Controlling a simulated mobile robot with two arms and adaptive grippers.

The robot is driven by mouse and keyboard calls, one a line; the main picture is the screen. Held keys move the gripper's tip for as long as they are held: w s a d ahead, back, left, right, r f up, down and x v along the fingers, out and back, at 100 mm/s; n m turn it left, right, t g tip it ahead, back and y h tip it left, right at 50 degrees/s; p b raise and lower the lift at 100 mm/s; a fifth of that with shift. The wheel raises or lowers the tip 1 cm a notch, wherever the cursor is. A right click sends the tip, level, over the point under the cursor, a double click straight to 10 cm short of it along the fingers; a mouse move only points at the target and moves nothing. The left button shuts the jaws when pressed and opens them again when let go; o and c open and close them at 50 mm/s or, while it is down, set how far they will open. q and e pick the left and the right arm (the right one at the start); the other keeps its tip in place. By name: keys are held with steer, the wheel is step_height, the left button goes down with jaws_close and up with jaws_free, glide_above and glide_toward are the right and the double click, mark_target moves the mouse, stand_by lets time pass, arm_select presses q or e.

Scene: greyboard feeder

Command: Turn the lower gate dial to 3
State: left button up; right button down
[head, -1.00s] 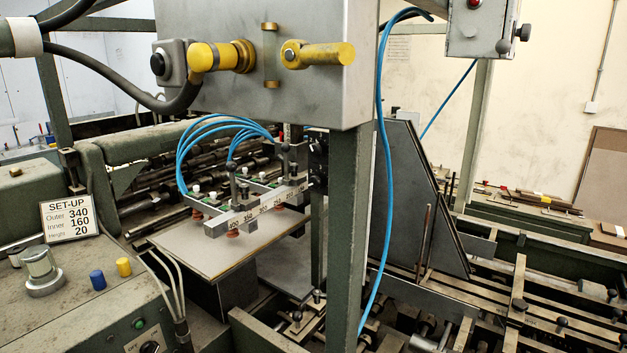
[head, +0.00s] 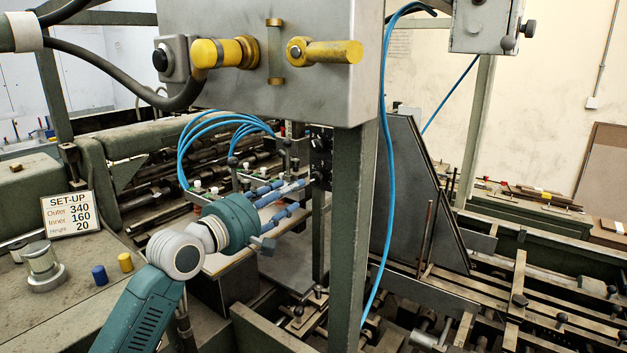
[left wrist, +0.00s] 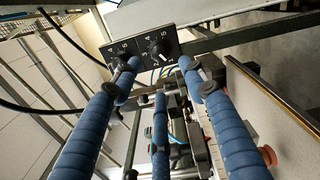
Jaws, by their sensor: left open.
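A small black dial plate shows at the end of my left fingers. In the left wrist view, turned on its side, it carries two black knobs with white numbers. The right-hand knob there appears to be the lower gate dial (left wrist: 158,47); the upper dial (left wrist: 122,56) is partly behind a finger. I cannot read the lower pointer surely. In the head view the plate (head: 319,147) sits on the post under the steel box, its lower part near my fingers. My left gripper (head: 298,194) is open and empty, blue fingers spread toward the plate; it also shows in the left wrist view (left wrist: 160,68). Contact is unclear.
A set-up card (head: 70,213) reads Outer 340, Inner 160, Height 20. The steel box (head: 340,90) with yellow handles hangs above my left gripper. A green post (head: 349,240) and blue hose (head: 383,170) stand right of it. A suction-cup bar and grey board lie close by.

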mark_target(314, 179)
arm_select(q)
steer(key=p+x, duration=0.2)
steer(key=x, duration=0.7)
steer(key=shift+d+p, duration=0.2)
steer(key=shift+p, duration=0.1)
steer(key=shift+w+d, duration=0.25)
steer(key=shift+w, duration=0.25)
steer(key=shift+c, duration=0.3)
steer(key=c, duration=0.9)
jaws_close()
